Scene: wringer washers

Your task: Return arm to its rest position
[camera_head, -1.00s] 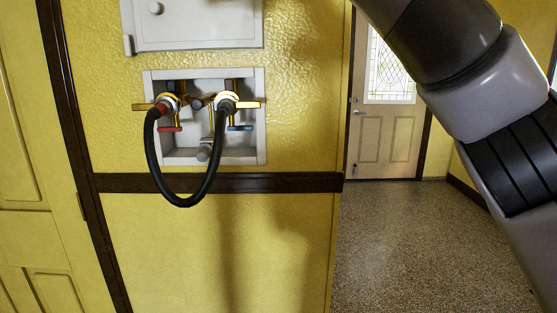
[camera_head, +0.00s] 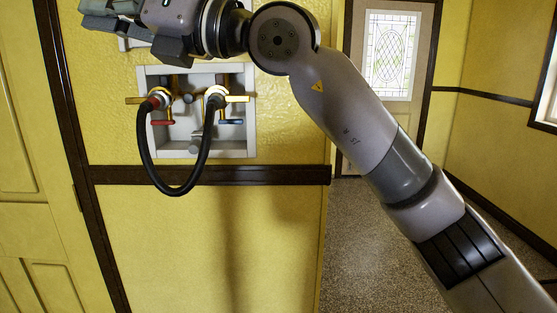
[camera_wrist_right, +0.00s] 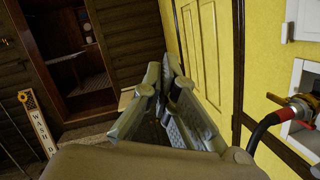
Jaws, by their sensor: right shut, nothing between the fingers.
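My right arm (camera_head: 345,110) reaches in from the lower right of the head view and bends left at the top. My right gripper (camera_head: 120,22) is at the upper left, in front of the yellow wall and above the hose. It is shut and empty; its fingers also show in the right wrist view (camera_wrist_right: 165,92). My left gripper is not in view. A black hose (camera_head: 177,192) hangs in a loop between two brass valves, the left one (camera_head: 158,98) with a red handle and the right one (camera_head: 217,97) with a blue handle. The gripper is apart from the hose.
The white recessed valve box (camera_head: 252,110) is set in the yellow wall. A white panel above it is mostly hidden by my gripper. A yellow door (camera_head: 30,200) stands at the left. A glazed door (camera_head: 388,50) and open speckled floor (camera_head: 365,240) lie at the right.

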